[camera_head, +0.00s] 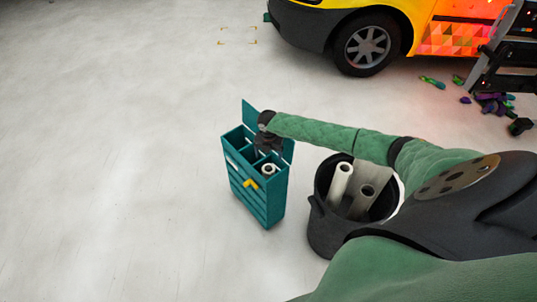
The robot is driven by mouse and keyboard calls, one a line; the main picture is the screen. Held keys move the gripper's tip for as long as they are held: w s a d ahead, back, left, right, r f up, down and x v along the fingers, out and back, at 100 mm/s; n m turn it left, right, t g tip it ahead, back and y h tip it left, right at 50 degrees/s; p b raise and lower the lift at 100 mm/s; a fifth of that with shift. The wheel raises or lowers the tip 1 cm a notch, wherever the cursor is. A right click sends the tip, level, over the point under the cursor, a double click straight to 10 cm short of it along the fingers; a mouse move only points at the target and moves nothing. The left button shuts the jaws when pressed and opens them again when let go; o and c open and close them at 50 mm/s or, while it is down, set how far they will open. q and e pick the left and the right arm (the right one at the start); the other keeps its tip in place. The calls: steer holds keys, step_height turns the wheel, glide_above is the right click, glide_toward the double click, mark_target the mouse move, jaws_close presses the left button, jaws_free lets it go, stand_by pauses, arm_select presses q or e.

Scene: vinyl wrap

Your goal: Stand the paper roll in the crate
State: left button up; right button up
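The crate (262,207) is a tall teal box with an open, divided top and a raised back panel. A pale paper roll (268,169) shows its round, hollow end in the crate's front right compartment; its lower part is hidden. My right gripper (268,148) is dark and points down over the crate's top, just behind the roll's visible end. The fingers are too small and dark to tell whether they are open or shut, or touching the roll. My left gripper is out of view.
A dark round bin (322,222) right of the crate holds a white roll (341,179) and a greyish roll (364,200), both leaning. A yellow van (400,30) stands at the back, with scattered scraps (490,102) nearby. The floor at left is clear.

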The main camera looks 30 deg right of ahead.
arm_select(q)
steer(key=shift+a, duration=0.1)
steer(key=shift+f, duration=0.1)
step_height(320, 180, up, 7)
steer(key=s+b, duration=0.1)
steer(key=shift+b, duration=0.35)
arm_select(e)
step_height(320, 180, up, 8)
steer(key=shift+f, duration=0.1)
